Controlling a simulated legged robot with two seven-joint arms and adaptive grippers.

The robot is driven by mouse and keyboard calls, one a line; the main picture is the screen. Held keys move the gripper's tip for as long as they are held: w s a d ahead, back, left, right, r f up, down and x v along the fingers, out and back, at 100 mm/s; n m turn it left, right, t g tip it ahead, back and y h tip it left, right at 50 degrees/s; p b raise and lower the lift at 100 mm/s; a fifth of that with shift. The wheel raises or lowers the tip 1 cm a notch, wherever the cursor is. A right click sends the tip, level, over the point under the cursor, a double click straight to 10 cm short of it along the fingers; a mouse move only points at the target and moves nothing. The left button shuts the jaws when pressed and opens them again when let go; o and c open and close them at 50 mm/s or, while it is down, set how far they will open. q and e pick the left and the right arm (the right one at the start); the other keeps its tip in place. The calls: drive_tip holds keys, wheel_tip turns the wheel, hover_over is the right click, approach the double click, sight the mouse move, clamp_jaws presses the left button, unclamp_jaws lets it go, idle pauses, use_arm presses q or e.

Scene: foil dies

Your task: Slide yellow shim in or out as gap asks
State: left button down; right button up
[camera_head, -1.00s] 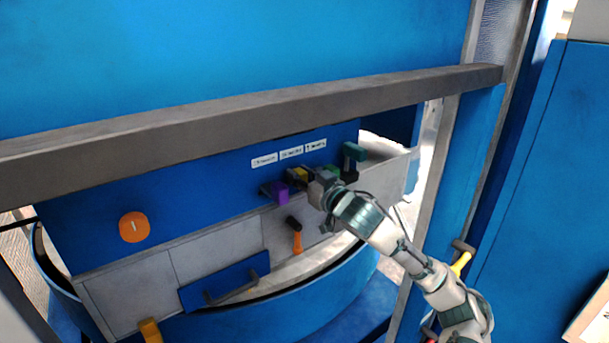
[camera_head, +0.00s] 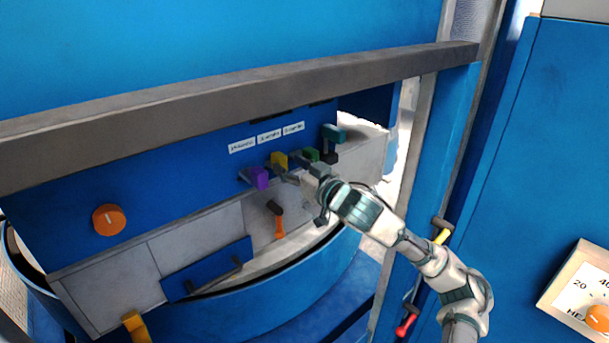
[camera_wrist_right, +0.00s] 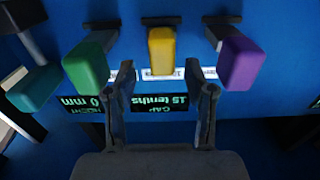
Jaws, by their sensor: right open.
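The yellow shim (camera_head: 280,160) stands out of the blue panel between the purple shim (camera_head: 258,177) and the green shim (camera_head: 311,154). My right gripper (camera_head: 288,174) is open in front of this row. In the wrist view the yellow shim (camera_wrist_right: 161,50) shows beyond and between the spread fingertips of my right gripper (camera_wrist_right: 160,82), with visible space on both sides. Nothing is held. A dark gap display (camera_wrist_right: 160,103), upside down there, appears to read 15 tenths. My left gripper is not in view.
A teal block (camera_head: 333,133) stands right of the green shim. Three white labels (camera_head: 269,137) sit above the row. A grey beam (camera_head: 240,90) crosses above. An orange knob (camera_head: 109,220), an orange-handled tool (camera_head: 279,226) and a blue handled drawer (camera_head: 207,270) lie left and below.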

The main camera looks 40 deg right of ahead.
drive_tip(key=s+d, duration=0.1)
drive_tip(key=s, duration=0.5)
drive_tip(key=shift+s+f, duration=0.15)
drive_tip(key=shift+s, duration=0.15)
drive_tip(key=shift+a, duration=0.1)
